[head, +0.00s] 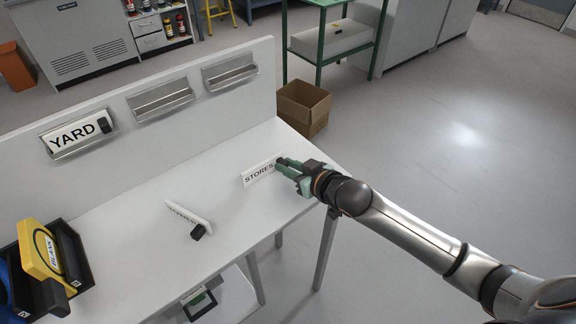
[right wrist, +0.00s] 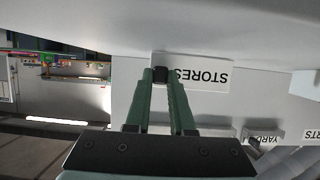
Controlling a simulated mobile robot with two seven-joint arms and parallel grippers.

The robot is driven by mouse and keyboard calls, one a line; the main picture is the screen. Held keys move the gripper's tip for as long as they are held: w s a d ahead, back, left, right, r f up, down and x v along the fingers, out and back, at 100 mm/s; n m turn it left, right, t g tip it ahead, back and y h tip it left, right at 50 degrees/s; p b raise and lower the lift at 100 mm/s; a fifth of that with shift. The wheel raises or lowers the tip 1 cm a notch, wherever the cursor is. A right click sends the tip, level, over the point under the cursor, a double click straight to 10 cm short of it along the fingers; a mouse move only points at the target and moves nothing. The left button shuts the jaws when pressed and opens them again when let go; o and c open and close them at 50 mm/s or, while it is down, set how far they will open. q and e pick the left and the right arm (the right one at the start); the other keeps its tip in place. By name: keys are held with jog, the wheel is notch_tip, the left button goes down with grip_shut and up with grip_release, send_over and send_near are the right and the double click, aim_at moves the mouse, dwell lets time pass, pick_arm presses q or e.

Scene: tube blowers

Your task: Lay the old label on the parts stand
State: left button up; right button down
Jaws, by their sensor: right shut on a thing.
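My right gripper (head: 281,165) is shut on a white label reading STORES (head: 258,174). In the right wrist view its green fingertips (right wrist: 160,80) close on the label's small dark knob, and the STORES label (right wrist: 205,74) reads upside down. The label is at the right end of the white table; I cannot tell whether it touches the top. Another white label (head: 187,213) with a black knob lies tilted on the table, its text unclear. A YARD label (head: 78,133) sits in the left holder on the panel. I cannot tell which thing is the parts stand. My left gripper is out of view.
The middle (head: 163,103) and right (head: 230,76) metal holders on the white panel are empty. A black rack (head: 72,251) at the table's left holds a yellow piece (head: 33,259) marked BLANK. A cardboard box (head: 303,106) stands on the floor beyond. Table between the loose labels is clear.

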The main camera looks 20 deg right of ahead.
jog(key=c, duration=0.8)
grip_release()
jog(key=shift+f, duration=0.1)
jog(key=shift+s+r, duration=0.1)
jog(key=shift+r, duration=0.1)
jog(key=v, duration=1.2)
jog(key=s+a+f+g, duration=0.1)
jog(key=s+f, duration=0.4)
jog(key=f, duration=0.2)
jog(key=s+a+f+m+g+h, duration=0.1)
jog(key=s+a+f, duration=0.1)
jog(key=s+f, duration=0.3)
jog(key=s+a+f+g+h, duration=0.1)
jog(key=s+f, duration=0.4)
jog(key=f, duration=0.6)
jog(key=shift+a+m+p, duration=0.15)
jog(key=shift+m+p, duration=0.25)
